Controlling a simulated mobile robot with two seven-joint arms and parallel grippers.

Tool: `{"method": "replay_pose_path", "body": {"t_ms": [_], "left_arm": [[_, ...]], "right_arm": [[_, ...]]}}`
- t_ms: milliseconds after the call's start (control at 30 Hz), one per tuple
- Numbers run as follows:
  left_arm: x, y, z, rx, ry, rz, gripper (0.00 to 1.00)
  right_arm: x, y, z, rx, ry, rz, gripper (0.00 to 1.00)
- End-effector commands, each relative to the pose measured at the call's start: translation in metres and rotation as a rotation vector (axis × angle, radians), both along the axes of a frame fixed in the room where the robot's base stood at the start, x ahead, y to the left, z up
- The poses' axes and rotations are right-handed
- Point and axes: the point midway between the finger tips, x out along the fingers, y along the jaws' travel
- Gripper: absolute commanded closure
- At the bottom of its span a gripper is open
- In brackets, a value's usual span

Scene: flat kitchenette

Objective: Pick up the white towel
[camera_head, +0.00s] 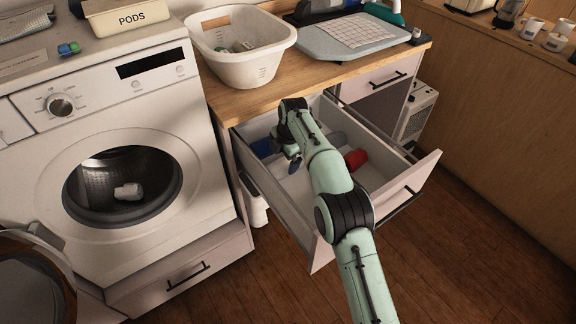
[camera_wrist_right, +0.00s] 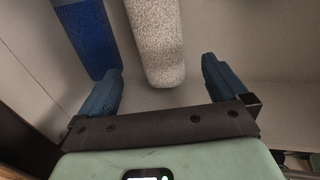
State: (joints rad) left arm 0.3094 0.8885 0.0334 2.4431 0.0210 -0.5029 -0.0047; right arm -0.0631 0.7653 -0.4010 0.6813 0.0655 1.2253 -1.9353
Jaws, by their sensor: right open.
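The white towel (camera_wrist_right: 157,42) is a rolled, rough-textured bundle in the open drawer (camera_head: 300,231). In the right wrist view its near end lies between the two spread fingers of my right gripper (camera_wrist_right: 160,72), with gaps on both sides. In the head view my right gripper (camera_head: 291,158) reaches down into the drawer, and the arm hides the white towel there. A blue towel (camera_wrist_right: 86,38) lies to its left, close to the left finger; it also shows in the head view (camera_head: 262,147). My left gripper is not in view.
A red roll (camera_head: 356,159) and a grey roll (camera_head: 336,138) lie right of my arm in the drawer. The drawer walls surround the gripper. A white basket (camera_head: 243,70) stands on the counter above. The washing machine (camera_head: 60,140) is left, its door open.

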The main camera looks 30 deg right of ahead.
Motion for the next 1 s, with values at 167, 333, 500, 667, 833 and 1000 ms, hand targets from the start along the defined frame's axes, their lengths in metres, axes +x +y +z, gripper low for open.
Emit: {"method": "replay_pose_path", "body": {"t_ms": [167,333,500,667,833,1000], "left_arm": [[0.005,0.002,-0.004,0.006,-0.013,0.005,0.57],[0.009,0.004,-0.008,0.011,-0.024,0.01,0.57],[0.023,0.011,-0.019,0.029,-0.059,0.025,0.57],[0.028,0.014,-0.022,0.036,-0.075,0.031,0.57],[0.029,0.014,-0.021,0.037,-0.075,0.031,0.57],[0.028,0.014,-0.021,0.036,-0.075,0.031,0.57]], "right_arm": [[0.003,0.001,-0.013,0.001,-0.002,0.0,0.0],[0.005,0.003,-0.023,0.0,0.0,0.001,0.0],[0.009,0.007,-0.049,-0.001,0.002,0.002,0.0],[0.014,0.007,-0.064,0.0,-0.002,0.001,0.0],[0.014,0.007,-0.063,0.0,-0.003,0.001,0.0],[0.014,0.007,-0.062,0.001,-0.003,0.0,0.46]]}}
